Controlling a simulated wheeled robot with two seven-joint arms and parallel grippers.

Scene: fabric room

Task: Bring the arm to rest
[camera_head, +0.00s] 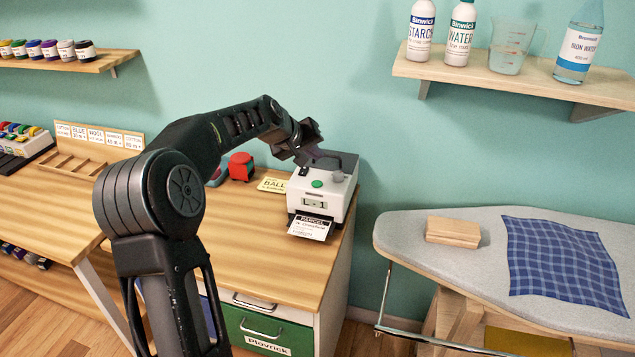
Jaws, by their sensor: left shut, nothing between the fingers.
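My left arm comes in from the lower left and bends over the wooden desk. My left gripper (318,158) is shut and empty at the far end of the arm, just above or beside the back of a white label printer (322,189). I cannot tell whether it touches the printer. The printer has a green button and a small display, and a printed label marked PARCEL (311,226) hangs from its front. My right gripper is not in view.
An ironing board (490,260) at right bears a wooden block (453,231) and a blue checked cloth (562,265). A shelf (510,80) with bottles hangs above.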

